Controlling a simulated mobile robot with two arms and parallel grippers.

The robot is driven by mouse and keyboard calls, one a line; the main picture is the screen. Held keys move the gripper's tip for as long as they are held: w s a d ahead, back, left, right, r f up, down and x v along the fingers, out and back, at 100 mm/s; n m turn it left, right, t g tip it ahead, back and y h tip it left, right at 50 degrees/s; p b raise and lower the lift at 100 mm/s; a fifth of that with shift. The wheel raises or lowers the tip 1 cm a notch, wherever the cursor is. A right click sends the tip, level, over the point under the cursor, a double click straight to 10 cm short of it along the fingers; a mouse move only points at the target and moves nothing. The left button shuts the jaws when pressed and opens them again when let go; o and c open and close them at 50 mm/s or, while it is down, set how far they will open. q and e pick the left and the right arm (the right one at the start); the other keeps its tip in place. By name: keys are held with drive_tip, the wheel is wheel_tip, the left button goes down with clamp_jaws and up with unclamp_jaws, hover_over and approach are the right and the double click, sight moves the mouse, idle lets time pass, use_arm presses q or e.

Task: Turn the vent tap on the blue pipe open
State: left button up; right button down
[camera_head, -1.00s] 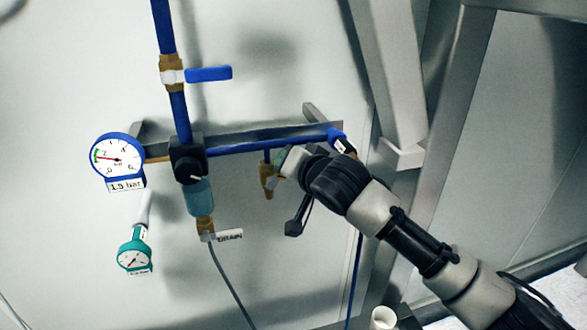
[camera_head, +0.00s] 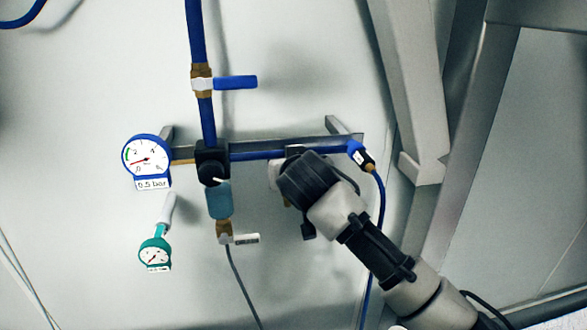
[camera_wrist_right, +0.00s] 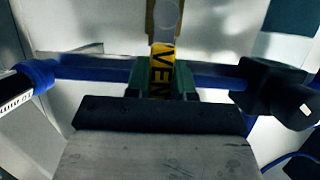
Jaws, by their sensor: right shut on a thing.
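The blue pipe (camera_head: 260,155) runs level across the wall bracket in the head view. It also crosses the right wrist view (camera_wrist_right: 95,68). The vent tap's yellow lever (camera_wrist_right: 162,72), with black letters reading "VEN", lies across the line of the pipe in the wrist view, with a brass part (camera_wrist_right: 152,25) beyond it. My right gripper (camera_wrist_right: 161,84) is shut on this lever, with its jaws on both sides. In the head view my right wrist and arm hide the tap and the fingertips. My left gripper is not in view.
A blue-rimmed gauge (camera_head: 146,157) labelled 0.5 bar is at the left, with a small green gauge (camera_head: 155,253) below. A blue-handled valve (camera_head: 235,82) sits on the upright pipe. A black regulator (camera_head: 212,165) is left of my wrist; a blue hose fitting (camera_head: 361,155) is right.

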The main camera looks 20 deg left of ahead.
drive_tip(key=shift+f, duration=0.1)
idle(0.3)
drive_tip(key=c, duration=1)
unclamp_jaws()
drive_tip(key=shift+o, duration=0.2)
drive_tip(key=shift+s, duration=0.1)
drive_tip(key=b+v, duration=0.5)
drive_tip(key=v, duration=0.5)
drive_tip(key=shift+s+d+r, duration=0.2)
drive_tip(key=shift+s, duration=0.05)
